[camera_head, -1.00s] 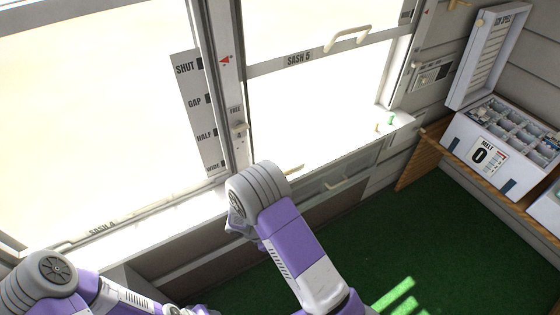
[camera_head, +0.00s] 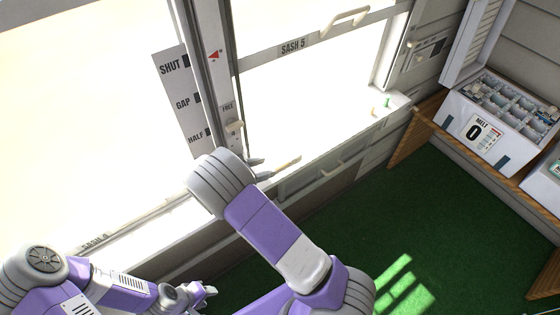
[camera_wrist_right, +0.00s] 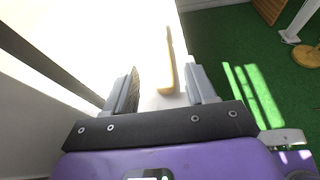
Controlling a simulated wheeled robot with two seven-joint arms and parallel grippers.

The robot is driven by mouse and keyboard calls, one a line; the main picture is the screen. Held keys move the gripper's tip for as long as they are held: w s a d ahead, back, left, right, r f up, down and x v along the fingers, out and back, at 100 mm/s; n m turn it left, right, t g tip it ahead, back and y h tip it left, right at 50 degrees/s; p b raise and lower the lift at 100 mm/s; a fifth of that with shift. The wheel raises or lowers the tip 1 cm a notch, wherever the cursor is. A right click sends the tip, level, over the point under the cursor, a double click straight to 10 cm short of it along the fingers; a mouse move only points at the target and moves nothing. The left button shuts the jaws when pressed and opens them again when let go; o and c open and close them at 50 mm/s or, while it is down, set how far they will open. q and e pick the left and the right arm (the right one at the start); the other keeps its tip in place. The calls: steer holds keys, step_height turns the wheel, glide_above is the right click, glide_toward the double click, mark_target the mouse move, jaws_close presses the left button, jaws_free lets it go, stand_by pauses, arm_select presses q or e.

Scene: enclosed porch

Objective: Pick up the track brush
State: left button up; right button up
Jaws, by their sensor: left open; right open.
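The track brush, seen as a tan wooden handle (camera_head: 287,163), lies on the white window sill below the SASH 5 pane. In the right wrist view the handle (camera_wrist_right: 172,62) points away from me, with its near end between the fingers. My right gripper (camera_head: 262,168) is open just left of the handle in the head view; its fingers (camera_wrist_right: 160,88) flank the near end without closing on it. I cannot make out any bristles. My left gripper (camera_head: 208,291) is open and empty, low in front of the wall below the window.
The sash frame post (camera_head: 215,90) stands just behind my right wrist. Small green and tan items (camera_head: 386,103) sit further right on the sill. A wooden shelf (camera_head: 425,118) at right holds a white compartment box (camera_head: 460,122). Green floor (camera_head: 350,215) is open.

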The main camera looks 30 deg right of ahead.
mark_target(279, 164)
steer(key=shift+s+d+f, duration=0.15)
steer(key=shift+d+f, duration=0.15)
steer(key=shift+d, duration=0.45)
steer(key=x, duration=0.4)
steer(key=shift+b, duration=0.4)
steer(key=shift+a, duration=0.1)
jaws_close()
